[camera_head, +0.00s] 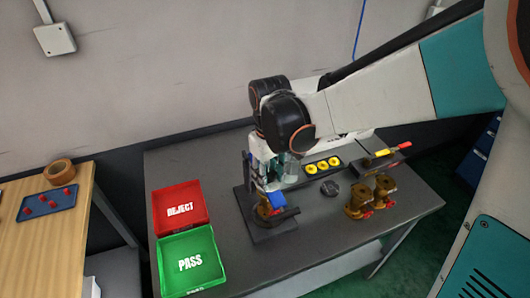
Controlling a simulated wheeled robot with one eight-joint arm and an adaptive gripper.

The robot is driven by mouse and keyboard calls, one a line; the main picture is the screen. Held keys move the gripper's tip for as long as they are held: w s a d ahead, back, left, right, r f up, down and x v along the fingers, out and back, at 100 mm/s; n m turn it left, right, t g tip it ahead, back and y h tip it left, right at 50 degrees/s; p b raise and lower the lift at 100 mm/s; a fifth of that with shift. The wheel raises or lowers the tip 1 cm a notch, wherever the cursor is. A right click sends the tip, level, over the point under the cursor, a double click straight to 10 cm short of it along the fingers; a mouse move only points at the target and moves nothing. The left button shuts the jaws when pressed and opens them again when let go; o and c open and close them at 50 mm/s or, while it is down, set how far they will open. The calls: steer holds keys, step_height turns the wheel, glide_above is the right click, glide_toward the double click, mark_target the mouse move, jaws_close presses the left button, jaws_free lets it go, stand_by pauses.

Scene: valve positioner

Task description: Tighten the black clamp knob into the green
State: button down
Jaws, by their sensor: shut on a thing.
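My gripper (287,168) points down under my dark wrist, over the back part of the clamp fixture (246,206) on the grey table. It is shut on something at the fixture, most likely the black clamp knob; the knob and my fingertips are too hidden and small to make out. A brass valve part (265,209) with a blue piece (276,200) on it sits upright at the front of the fixture. No green mark or scale for the knob can be made out.
A red REJECT tray (181,192) and a green PASS tray (163,267) stand at the left. Brass valve parts (358,203) stand at the right, near a dark disc (331,189) and a panel with yellow rings (322,166). The table's front middle is clear.

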steer(key=m, duration=0.4)
steer(key=shift+f, duration=0.3)
steer(key=shift+w+r+m, duration=0.1)
steer(key=shift+m, duration=1.3)
steer(key=c, duration=1.2)
jaws_free()
steer(key=shift+o, duration=0.2)
steer(key=shift+r, duration=0.15)
step_height(320, 180, up, 6)
steer(key=p, duration=0.4)
steer(key=shift+p, duration=0.35)
